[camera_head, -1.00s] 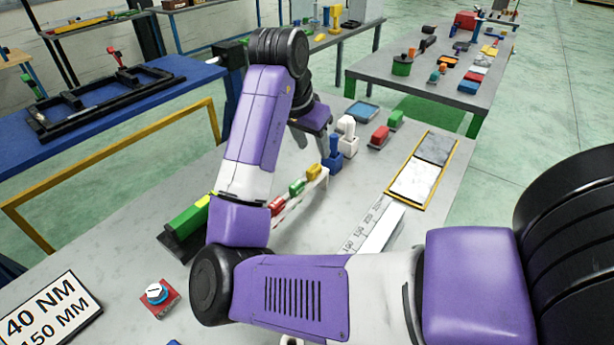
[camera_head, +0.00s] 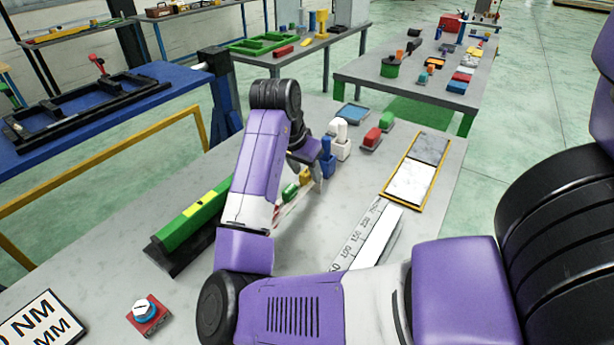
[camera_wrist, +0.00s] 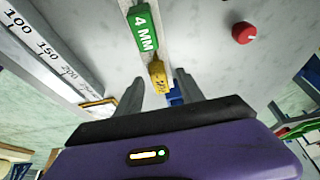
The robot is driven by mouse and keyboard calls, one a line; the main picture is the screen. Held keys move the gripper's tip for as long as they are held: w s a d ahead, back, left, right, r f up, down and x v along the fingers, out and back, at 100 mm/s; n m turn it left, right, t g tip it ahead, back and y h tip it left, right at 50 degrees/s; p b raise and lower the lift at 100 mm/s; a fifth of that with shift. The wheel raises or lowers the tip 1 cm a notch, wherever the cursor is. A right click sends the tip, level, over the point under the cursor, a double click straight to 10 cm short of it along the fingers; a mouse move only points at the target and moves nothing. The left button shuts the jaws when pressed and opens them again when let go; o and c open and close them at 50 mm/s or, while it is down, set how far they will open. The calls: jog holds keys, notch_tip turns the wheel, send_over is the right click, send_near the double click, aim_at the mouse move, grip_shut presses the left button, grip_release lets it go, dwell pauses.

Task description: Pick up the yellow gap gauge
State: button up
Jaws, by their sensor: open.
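The yellow gap gauge (camera_wrist: 158,77) stands in a row on a pale strip in the wrist view, beside the green gauge marked 4 MM (camera_wrist: 143,28). In the head view the yellow gauge (camera_head: 305,176) shows just left of my gripper's fingers. My gripper (camera_wrist: 159,76) is open, and in the wrist view its two fingertips appear on either side of the yellow gauge. Whether they touch it cannot be told. In the head view my gripper (camera_head: 317,177) is low over the far end of the row, and my arm hides part of the row's near end.
Blue (camera_head: 327,158) and white (camera_head: 341,140) blocks stand just beyond the gripper. Red (camera_head: 371,138) and green (camera_head: 387,122) pieces lie further right. A long ruler (camera_head: 370,232) lies right of the row, and a green bar (camera_head: 193,218) lies left of my arm.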

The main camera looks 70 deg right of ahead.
jog(key=shift+f, duration=0.15)
grip_shut()
dwell(0.4)
